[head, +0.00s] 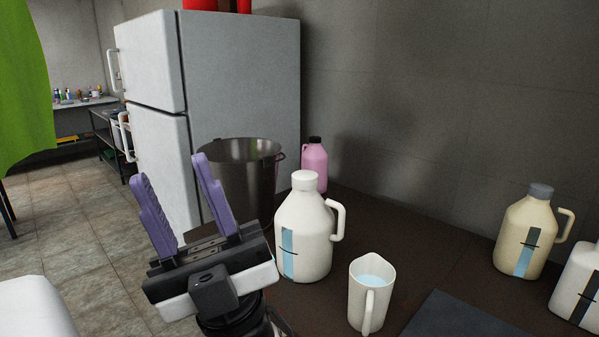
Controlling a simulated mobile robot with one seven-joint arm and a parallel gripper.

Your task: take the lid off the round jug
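A round cream jug (304,236) with a side handle and a blue level stripe stands upright on the dark counter. Its cream lid (305,181) sits on its neck. My gripper (172,168) is to the left of the jug, with its two purple fingers pointing up and spread apart. Nothing is between the fingers, and they do not touch the jug or lid.
A measuring cup (369,297) with bluish liquid stands right of the jug, near a dark mat (460,318). A metal bucket (249,178) and a pink bottle (314,165) stand behind. A grey-lidded jug (525,236) and a white jug (578,285) are far right. A fridge (245,90) stands behind.

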